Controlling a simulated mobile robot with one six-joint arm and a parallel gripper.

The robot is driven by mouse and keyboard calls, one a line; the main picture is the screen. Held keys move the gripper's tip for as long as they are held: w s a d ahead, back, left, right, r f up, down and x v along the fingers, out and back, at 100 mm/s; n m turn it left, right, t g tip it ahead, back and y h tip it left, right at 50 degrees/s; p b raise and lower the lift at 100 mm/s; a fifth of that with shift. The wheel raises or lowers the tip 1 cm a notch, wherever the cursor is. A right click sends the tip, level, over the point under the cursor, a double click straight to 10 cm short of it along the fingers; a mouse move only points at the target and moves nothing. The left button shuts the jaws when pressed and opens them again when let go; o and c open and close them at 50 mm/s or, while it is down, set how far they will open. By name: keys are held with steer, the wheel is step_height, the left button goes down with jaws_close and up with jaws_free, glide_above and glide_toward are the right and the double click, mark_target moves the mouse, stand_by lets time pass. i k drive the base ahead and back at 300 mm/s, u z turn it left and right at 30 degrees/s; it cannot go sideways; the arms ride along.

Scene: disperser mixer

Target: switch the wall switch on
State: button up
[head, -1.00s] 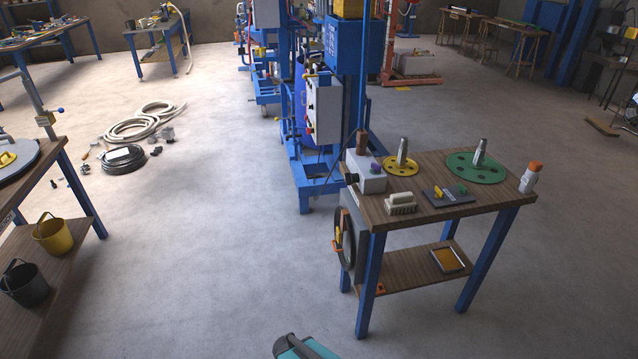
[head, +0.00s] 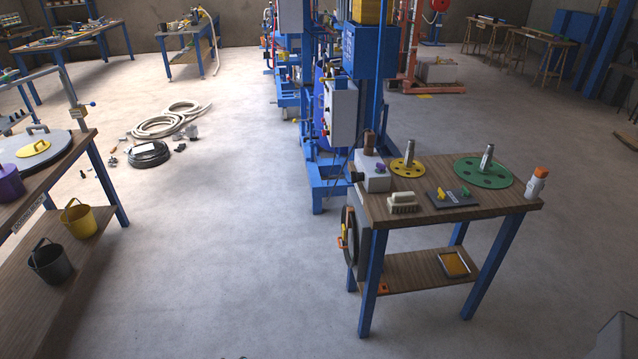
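I cannot make out a wall switch in the head view; the back walls show only in part along the top. A pale control box (head: 342,112) with small buttons is fixed to the blue mixer stand (head: 366,60), facing left. A small grey box (head: 376,178) with a purple knob and a dark knob stands on the near table. My gripper is not in view. A pale shape at the bottom right corner may be part of my arm.
The near wooden table (head: 470,213) stands right of centre, with discs, a brush and a bottle on it. A left bench (head: 25,240) holds a yellow bucket (head: 79,219) and a black bucket (head: 48,263). Hose coils (head: 165,122) lie on the floor. The middle floor is clear.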

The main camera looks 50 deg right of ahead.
mark_target(354, 177)
steer(key=u, duration=0.35)
steer(key=k, duration=0.35)
steer(key=u, duration=0.7)
steer(key=k, duration=1.05)
steer(key=z, duration=0.05)
steer(key=i, duration=1.15)
steer(key=z, duration=0.95)
steer(key=i, duration=0.65)
steer(key=z, duration=0.25)
